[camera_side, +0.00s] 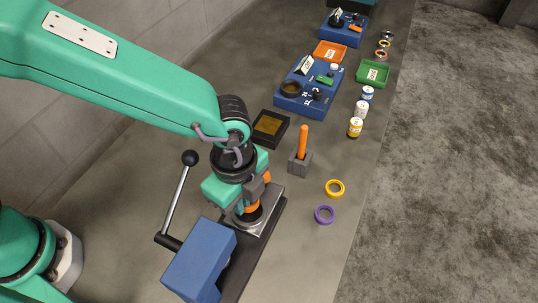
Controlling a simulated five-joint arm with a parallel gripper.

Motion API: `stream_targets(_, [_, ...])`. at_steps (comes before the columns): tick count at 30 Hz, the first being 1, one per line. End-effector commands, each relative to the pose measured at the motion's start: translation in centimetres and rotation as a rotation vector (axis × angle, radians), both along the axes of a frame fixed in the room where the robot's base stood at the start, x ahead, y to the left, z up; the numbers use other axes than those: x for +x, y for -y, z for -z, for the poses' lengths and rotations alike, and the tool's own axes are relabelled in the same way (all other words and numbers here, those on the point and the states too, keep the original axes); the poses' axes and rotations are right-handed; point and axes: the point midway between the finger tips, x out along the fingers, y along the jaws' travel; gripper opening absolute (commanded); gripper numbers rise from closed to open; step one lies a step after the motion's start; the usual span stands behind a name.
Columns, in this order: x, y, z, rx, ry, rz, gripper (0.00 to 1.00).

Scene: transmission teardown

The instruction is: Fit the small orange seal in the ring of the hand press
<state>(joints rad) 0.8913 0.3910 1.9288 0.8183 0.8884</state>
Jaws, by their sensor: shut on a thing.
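My gripper (252,205) points down over the plate of the hand press (200,259) and is shut on the small orange seal (251,208). Orange shows at the fingers, partly covered by them. The seal is just above or at the dark ring (250,217) on the press's metal plate; I cannot tell whether they touch. The press has a blue head at the near end, a dark base and a lever with a black knob (189,158) standing up at its left.
A yellow ring (335,188) and a purple ring (324,215) lie at the right. A grey block with an orange-handled tool (302,142) and a black box (270,128) stand behind the press. Blue fixtures, trays and small jars are farther back. The bench's right edge is clear.

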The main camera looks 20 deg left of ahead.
Motion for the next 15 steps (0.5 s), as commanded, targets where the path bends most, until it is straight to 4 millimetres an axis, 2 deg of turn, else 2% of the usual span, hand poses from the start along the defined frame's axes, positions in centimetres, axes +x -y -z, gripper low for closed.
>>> stream_targets(6, [0.0, 0.0, 1.4, 0.001, -0.001, 0.0, 0.0])
stream_targets(15, [0.0, 0.0, 2.0, 0.0, -0.001, 0.0, 0.0])
